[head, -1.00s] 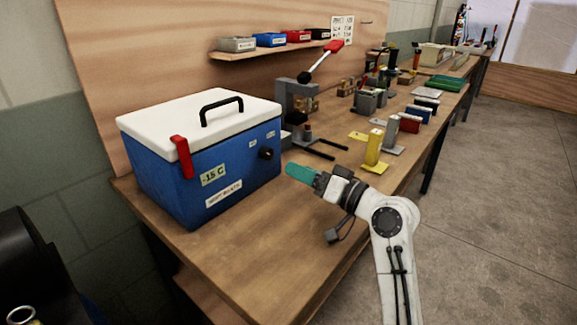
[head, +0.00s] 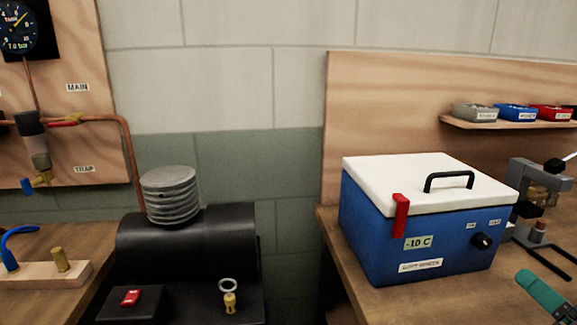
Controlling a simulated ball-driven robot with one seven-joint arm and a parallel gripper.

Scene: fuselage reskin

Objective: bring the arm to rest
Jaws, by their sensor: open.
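My gripper (head: 541,294) shows only in part at the lower right corner of the head view. Its teal end points up and left, over the bench. It is in front of and to the right of the blue cooler box (head: 405,238), apart from it. I see nothing held at the visible end. The rest of my arm is outside the picture.
The cooler has a shut white lid, a red latch (head: 400,215) and a -10 C label. It stands on a wooden bench (head: 340,275). A black compressor (head: 190,240) is left of it. A press (head: 540,190) stands at the right. A pipe panel (head: 75,150) hangs far left.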

